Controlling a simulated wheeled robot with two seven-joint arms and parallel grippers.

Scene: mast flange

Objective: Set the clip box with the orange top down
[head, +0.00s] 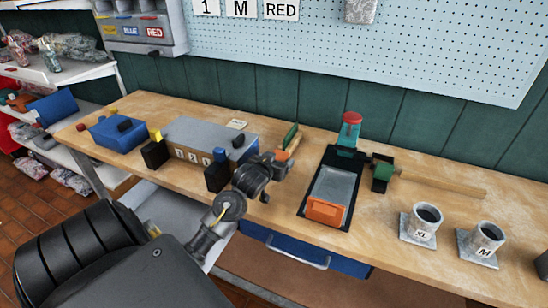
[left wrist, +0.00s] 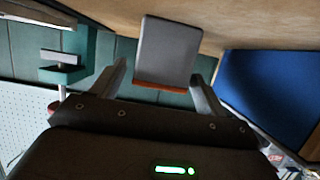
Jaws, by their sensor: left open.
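In the left wrist view a grey box with an orange edge (left wrist: 168,50), which looks like the clip box, stands between the spread fingers of my left gripper (left wrist: 158,75). Its orange edge is nearer the palm, and a gap shows at each side. In the head view my left gripper (head: 274,165) is over the bench, right of the numbered grey box. An orange and green piece (head: 290,140) shows just beyond it; I cannot tell whether this is the same box. My right gripper is not in view.
A black tray (head: 311,208) holds a grey piece with an orange end (head: 325,211). A teal stand with a red top (head: 349,133) is behind it. Two labelled cups (head: 420,222) stand right. The numbered grey box (head: 205,133) is left. Bare bench shows at the front right.

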